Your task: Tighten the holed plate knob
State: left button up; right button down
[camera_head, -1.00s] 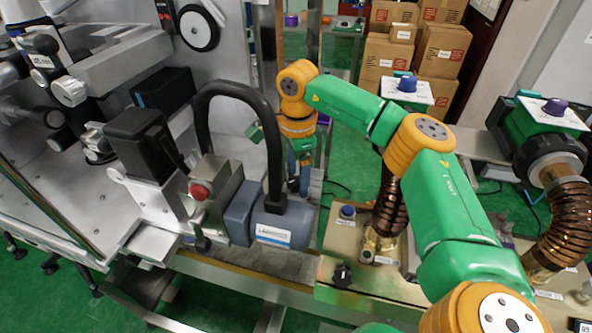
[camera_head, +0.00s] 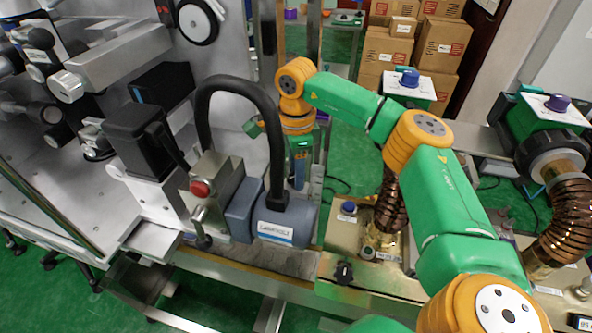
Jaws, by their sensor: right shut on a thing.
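My right arm comes in from the lower right and bends over to the machine. My right gripper (camera_head: 300,175) points down behind the blue-grey motor (camera_head: 285,222) with its black hose. Its jaws are shut, and the motor and the machine frame partly hide their tips. The holed plate knob cannot be made out clearly; the thing in the jaws is hidden from this side. My left gripper is not in view.
A red button (camera_head: 200,188) sits on a metal block left of the motor. A bench (camera_head: 330,262) with a black knob (camera_head: 344,272), a blue-capped knob (camera_head: 348,208) and copper-coloured hoses (camera_head: 572,215) stands right. Cardboard boxes (camera_head: 437,45) are stacked behind.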

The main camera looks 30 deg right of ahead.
jog(key=m, duration=1.1)
jog(key=shift+r, duration=0.1)
dwell(0.5)
jog(key=shift+c, duration=2)
grip_release()
jog(key=shift+r, duration=0.1)
notch_tip(320, 180, up, 7)
jog(key=shift+f+b, duration=0.1)
jog(key=shift+b, duration=0.5)
